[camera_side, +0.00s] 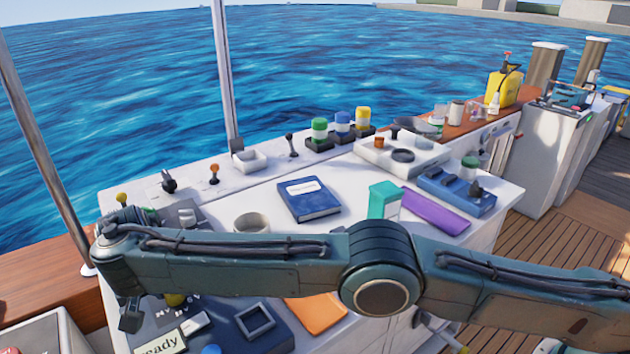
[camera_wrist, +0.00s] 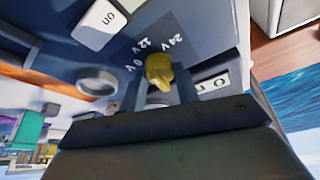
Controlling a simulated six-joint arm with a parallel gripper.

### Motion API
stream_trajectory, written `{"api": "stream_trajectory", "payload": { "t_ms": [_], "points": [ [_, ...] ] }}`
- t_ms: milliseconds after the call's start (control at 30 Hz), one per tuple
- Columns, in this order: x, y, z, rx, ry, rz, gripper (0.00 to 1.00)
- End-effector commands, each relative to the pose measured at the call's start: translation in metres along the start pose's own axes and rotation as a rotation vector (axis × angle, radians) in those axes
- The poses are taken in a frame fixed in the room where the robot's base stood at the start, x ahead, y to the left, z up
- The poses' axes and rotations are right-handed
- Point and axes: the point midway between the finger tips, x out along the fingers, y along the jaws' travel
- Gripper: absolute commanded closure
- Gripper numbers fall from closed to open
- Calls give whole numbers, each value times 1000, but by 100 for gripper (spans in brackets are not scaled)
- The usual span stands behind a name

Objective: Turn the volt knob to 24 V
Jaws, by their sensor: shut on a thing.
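The yellow volt knob (camera_wrist: 158,70) sits on a dark blue-grey panel (camera_wrist: 205,58) in the wrist view. White marks 0 V, 12 V and 24 V (camera_wrist: 171,42) lie in an arc beyond it. My gripper (camera_wrist: 162,88) has its dark fingers on either side of the knob and is shut on it. The knob's narrow end faces the marks, near 12 V and 24 V; I cannot tell exactly where it points. In the side view the yellow knob (camera_side: 175,299) shows small below my arm, which hides part of the panel.
A white "on" tile (camera_wrist: 99,21) and a grey round ring (camera_wrist: 97,82) are near the knob. A lettered white plate (camera_wrist: 213,84) lies close to the right finger. In the side view, a square frame (camera_side: 240,322) and an orange sheet (camera_side: 318,313) lie right of the knob.

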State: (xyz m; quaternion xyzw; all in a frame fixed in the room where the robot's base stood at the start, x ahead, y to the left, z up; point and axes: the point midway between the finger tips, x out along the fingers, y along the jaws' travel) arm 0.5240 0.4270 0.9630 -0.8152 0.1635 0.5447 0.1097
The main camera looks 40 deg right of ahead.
Motion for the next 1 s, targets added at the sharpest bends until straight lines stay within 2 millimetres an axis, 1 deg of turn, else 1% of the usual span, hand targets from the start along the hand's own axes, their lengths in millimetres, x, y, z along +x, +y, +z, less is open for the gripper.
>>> {"api": "stream_trajectory", "payload": {
  "t_ms": [433,467,500,567,1000],
  "points": [
    [1,0,0,3,-1,2,92],
    [1,0,0,3,-1,2,67],
    [1,0,0,3,-1,2,59],
    [1,0,0,3,-1,2,47],
    [-2,0,0,2,-1,1,47]
  ]
}}
